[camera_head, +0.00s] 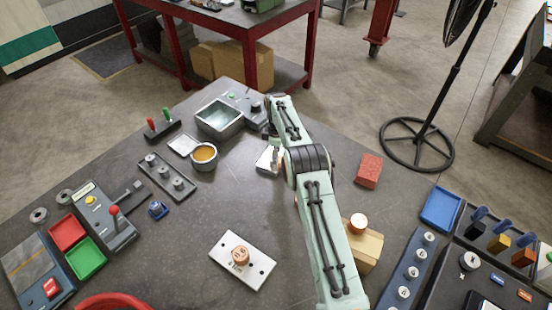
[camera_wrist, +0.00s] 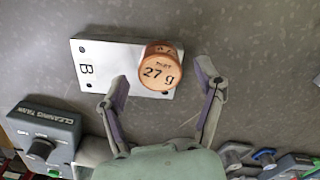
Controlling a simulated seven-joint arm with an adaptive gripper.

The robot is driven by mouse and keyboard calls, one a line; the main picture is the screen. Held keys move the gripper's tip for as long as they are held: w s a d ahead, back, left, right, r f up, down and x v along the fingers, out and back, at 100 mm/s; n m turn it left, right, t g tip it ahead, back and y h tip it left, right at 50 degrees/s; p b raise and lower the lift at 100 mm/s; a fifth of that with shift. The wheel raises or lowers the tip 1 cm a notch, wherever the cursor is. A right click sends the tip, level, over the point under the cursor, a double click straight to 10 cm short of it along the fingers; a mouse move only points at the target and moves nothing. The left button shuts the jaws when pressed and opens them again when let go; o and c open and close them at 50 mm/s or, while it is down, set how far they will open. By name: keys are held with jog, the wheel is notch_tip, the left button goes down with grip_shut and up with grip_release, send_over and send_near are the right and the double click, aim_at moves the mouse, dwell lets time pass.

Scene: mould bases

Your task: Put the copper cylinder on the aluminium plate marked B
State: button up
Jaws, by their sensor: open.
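In the wrist view, a copper cylinder (camera_wrist: 161,70) marked 27 g stands upright on the right part of a pale metal plate (camera_wrist: 105,62) marked B. My gripper (camera_wrist: 163,85) is open, its fingers on either side of the cylinder with gaps showing. In the head view, my gripper (camera_head: 274,152) is low over a pale plate (camera_head: 264,160), mostly hidden by my arm.
A metal tank (camera_head: 218,118) and a cup of orange contents (camera_head: 204,155) stand left of my gripper. A control box marked CLEANING TANK (camera_wrist: 45,140) is close in the wrist view. A red brick (camera_head: 369,170) lies to the right. The table is clear around the front plate.

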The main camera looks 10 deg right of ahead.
notch_tip(320, 180, up, 10)
jog(key=s+d+r+m, duration=0.2)
jog(key=s+r+m, duration=0.5)
jog(key=s+r, duration=0.8)
jog(key=s+f+m, duration=0.2)
jog(key=s+m, duration=0.1)
jog(key=s, duration=1)
jog(key=s+f+m, duration=0.2)
jog(key=s+m, duration=0.2)
jog(key=s, duration=1)
jog(key=shift+f+m+y, duration=0.25)
jog(key=shift+m+y, duration=0.05)
jog(key=shift+y, duration=0.1)
